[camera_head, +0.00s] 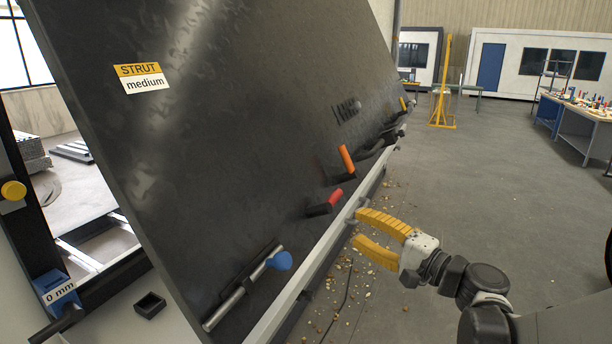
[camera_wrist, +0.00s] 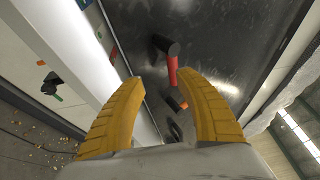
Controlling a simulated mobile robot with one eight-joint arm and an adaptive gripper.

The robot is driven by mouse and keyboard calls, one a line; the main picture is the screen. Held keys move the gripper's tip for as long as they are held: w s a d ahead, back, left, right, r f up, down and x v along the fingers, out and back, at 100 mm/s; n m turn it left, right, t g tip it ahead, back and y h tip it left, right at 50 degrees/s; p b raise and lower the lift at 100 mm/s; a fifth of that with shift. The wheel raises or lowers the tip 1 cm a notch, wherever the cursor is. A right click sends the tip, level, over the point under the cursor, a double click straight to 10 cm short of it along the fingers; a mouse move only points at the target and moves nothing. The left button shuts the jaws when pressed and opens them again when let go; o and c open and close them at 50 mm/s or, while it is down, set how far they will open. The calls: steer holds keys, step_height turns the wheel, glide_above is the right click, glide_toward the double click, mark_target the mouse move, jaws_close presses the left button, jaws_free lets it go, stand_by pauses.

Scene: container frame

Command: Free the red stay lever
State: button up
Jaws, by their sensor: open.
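The red stay lever (camera_head: 335,196) sticks out from a dark base low on the big dark panel. In the wrist view the red lever (camera_wrist: 172,70) appears ahead, close to the right fingertip, with its black end (camera_wrist: 164,45) above. My gripper (camera_head: 357,227) has yellow ribbed fingers, spread apart and empty. It is to the lower right of the lever, beside the panel's pale bottom rail. In the wrist view the open fingers (camera_wrist: 156,78) frame the space just before the lever. I cannot tell whether a finger touches it.
An orange lever (camera_head: 346,160) stands farther along the panel (camera_head: 220,130). A metal rod with a blue knob (camera_head: 279,261) lies nearer along the lower edge. The pale rail (camera_head: 300,280) runs below them. Debris is scattered on the floor, which is open to the right.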

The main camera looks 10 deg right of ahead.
mark_target(333, 199)
steer(key=shift+m+t, duration=0.3)
steer(key=shift+t, duration=0.3)
steer(key=x, duration=0.3)
steer(key=d+r+x, duration=0.1)
steer(key=x, duration=0.6)
steer(key=shift+w+r, duration=0.3)
steer(key=shift+w, duration=0.2)
steer(key=shift+c, duration=0.5)
steer(key=shift+d, duration=0.1)
jaws_close()
